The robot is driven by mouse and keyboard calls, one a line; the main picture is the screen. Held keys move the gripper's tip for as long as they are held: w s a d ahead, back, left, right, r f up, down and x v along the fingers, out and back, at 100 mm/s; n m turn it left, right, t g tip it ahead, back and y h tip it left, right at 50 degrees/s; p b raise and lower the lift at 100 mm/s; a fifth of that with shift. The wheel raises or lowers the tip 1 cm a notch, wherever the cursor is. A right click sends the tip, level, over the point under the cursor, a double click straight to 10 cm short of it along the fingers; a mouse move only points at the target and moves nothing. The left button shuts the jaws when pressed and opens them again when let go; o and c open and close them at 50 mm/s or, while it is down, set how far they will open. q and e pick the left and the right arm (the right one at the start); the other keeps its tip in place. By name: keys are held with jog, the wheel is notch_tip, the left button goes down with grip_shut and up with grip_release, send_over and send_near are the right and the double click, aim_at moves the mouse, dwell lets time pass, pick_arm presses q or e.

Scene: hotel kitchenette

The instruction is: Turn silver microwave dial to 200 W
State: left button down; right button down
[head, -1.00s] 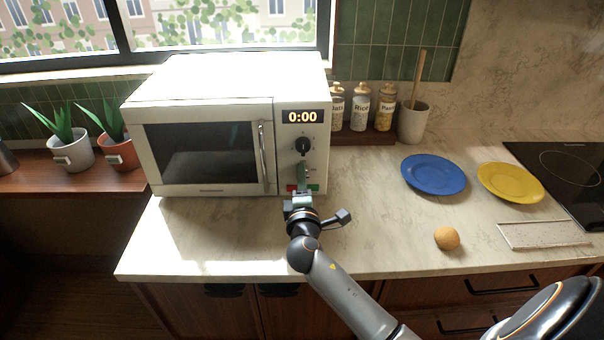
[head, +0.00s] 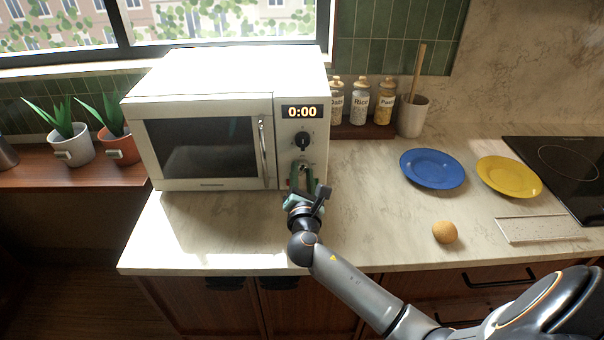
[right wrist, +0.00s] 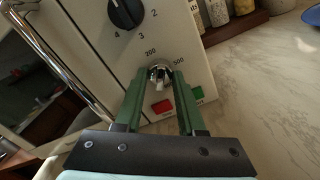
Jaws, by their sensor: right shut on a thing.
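The white microwave (head: 196,75) stands on the counter, its display (head: 302,112) reading 0:00. The silver dial (right wrist: 160,74) sits low on its control panel, below the black dial (head: 303,141), which also shows in the right wrist view (right wrist: 126,12). The marks 200 and 500 show above the silver dial, at its upper left and right. My right gripper (head: 302,170) is shut on the silver dial, one green finger on each side in the right wrist view (right wrist: 159,82). My left gripper is not in view.
The door handle (head: 263,150) is left of the panel. Jars (head: 359,105), a blue plate (head: 432,168), a yellow plate (head: 508,176) and a round brown thing (head: 445,232) stand to the right.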

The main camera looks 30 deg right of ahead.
jog(key=n, duration=0.6)
jog(key=shift+d, duration=0.1)
jog(key=shift+n, duration=0.3)
dwell(0.3)
jog(key=c, duration=0.5)
grip_release()
jog(key=shift+s, duration=0.1)
jog(key=b+v, duration=0.1)
jog(key=v, duration=1.1)
jog(key=shift+s, duration=0.25)
